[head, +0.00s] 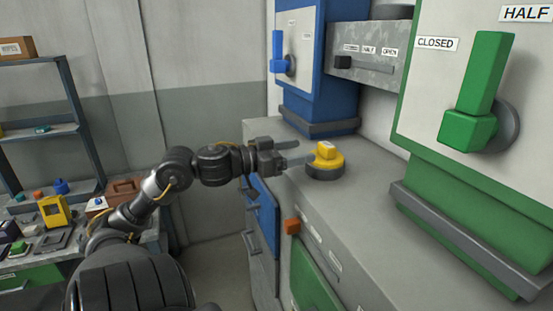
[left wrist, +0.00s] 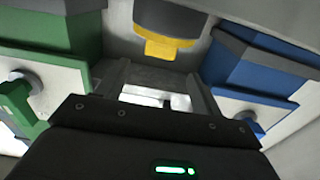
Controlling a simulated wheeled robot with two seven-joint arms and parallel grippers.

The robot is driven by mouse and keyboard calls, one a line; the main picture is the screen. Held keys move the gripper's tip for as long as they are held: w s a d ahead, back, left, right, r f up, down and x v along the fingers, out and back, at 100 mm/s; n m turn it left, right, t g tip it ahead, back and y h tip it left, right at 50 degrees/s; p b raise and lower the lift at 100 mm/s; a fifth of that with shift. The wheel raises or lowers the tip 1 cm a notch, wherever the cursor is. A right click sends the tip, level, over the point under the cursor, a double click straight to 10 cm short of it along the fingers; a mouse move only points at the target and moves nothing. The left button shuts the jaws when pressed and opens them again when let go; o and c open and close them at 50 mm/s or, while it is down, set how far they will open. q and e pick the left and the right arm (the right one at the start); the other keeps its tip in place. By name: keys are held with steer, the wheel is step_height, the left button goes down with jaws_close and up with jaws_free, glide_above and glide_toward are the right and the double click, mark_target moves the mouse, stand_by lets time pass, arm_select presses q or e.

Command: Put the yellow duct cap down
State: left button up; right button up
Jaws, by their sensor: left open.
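The yellow duct cap (head: 325,165) is a round yellow disc with a raised yellow block on top and a dark band at its base. It sits upright on the grey counter top (head: 350,205), near the counter's front edge. It also shows at the top of the left wrist view (left wrist: 168,48), partly cut off by the frame. My left gripper (head: 300,157) is open and empty, just left of the cap in the head view. Its fingers (left wrist: 160,90) point towards the cap with nothing between them. My right gripper is not in view.
The green unit has a big green lever (head: 485,95). An orange block (head: 292,226) sticks out at the counter's front. Shelves and a workbench with several items stand at the left.

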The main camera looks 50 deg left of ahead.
arm_select(q)
steer(key=v, duration=0.5)
steer(key=shift+b, duration=0.3)
stand_by(0.4)
